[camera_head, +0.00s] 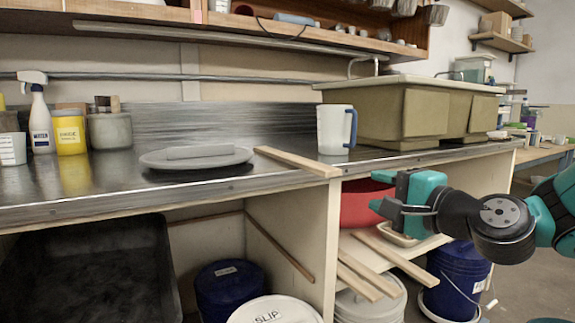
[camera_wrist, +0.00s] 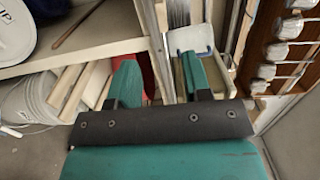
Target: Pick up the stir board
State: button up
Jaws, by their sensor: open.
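A pale, flat wooden board (camera_head: 298,161), which looks like the stir board, lies on the dark metal counter. Its near end juts over the front edge. My gripper (camera_head: 384,206) is to the right of and lower than that end, in front of the under-counter shelf, with its jaws toward the left. It is apart from the board. In the wrist view my gripper (camera_wrist: 158,82) shows two green fingers spread apart, with nothing clearly held between them. I cannot clearly make out the board in the wrist view.
A white pitcher (camera_head: 336,129) and a round grey slab (camera_head: 196,157) stand on the counter (camera_head: 110,180). Other wooden slats (camera_head: 388,252) lie on the shelf below, near a red bowl (camera_head: 362,203). A blue bucket (camera_head: 455,280) stands under my gripper. A large sink (camera_head: 412,110) is behind.

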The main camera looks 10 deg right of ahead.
jog(key=p+x, duration=0.3)
jog(key=p, duration=0.8)
send_near(320, 168)
jog(key=x, duration=0.4)
jog(key=shift+w+a+f, duration=0.1)
jog(key=shift+w+f, duration=0.15)
jog(key=shift+f, duration=0.1)
jog(key=p+x, duration=0.3)
jog(key=x, duration=0.2)
jog(key=shift+s+r, duration=0.1)
jog(key=shift+r, duration=0.05)
jog(key=shift+w+a, duration=0.15)
jog(key=shift+w, duration=0.1)
grip_shut()
